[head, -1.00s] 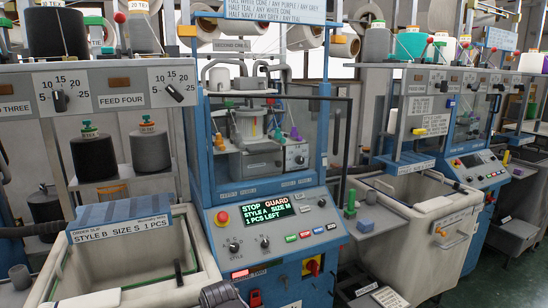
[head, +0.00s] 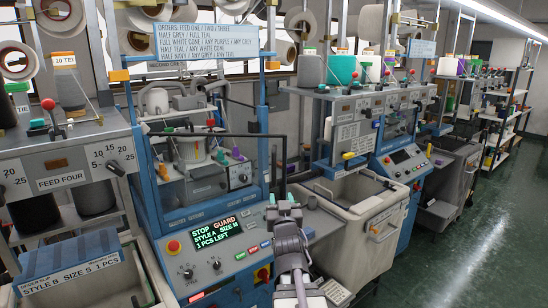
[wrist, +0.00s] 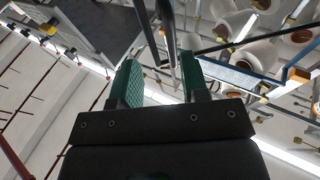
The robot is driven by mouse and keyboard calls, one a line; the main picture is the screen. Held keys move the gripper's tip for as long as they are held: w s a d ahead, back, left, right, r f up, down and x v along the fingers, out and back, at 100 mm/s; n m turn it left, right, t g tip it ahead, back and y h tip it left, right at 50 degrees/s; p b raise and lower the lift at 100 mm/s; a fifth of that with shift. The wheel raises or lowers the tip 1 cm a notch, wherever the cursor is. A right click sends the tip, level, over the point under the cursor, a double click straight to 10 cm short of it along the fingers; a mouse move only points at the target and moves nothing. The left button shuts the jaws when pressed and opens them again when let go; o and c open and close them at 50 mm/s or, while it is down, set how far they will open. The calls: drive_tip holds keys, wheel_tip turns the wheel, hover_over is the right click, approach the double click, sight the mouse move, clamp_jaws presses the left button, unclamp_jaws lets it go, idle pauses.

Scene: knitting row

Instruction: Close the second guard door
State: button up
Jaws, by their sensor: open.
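The second machine's guard door (head: 284,165) is a black-edged frame standing open, swung out in front of the blue cabinet (head: 161,200). Its upright free edge comes down close to my gripper. My gripper (head: 284,205) is in front of the machine, by the right end of its control panel, pointing up. In the wrist view my gripper (wrist: 160,62) has its two green-padded fingers apart. A dark bar (wrist: 168,30) runs between or just beyond the fingertips; I cannot tell whether they touch it. The display (head: 216,232) reads "STOP GUARD".
A cream bin (head: 350,235) stands right of the machine. Another bin with a blue "STYLE B SIZE S" cover (head: 75,265) is at lower left. A further blue machine (head: 400,150) stands at right. Green floor (head: 480,230) is open along the right side.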

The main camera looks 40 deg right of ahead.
sight(274, 169)
drive_tip(key=w+d+r+p, duration=0.1)
drive_tip(key=w+r, duration=0.1)
drive_tip(key=w+d+r+t+p, duration=0.1)
drive_tip(key=w+d+r, duration=0.1)
drive_tip(key=w, duration=0.1)
drive_tip(key=w+d+r+t+p, duration=0.1)
drive_tip(key=w+r+p, duration=0.1)
drive_tip(key=w+r, duration=0.1)
drive_tip(key=shift+d+h, duration=0.3)
drive_tip(key=shift+d, duration=0.05)
drive_tip(key=shift+f, duration=0.1)
drive_tip(key=shift+c, duration=0.3)
clamp_jaws()
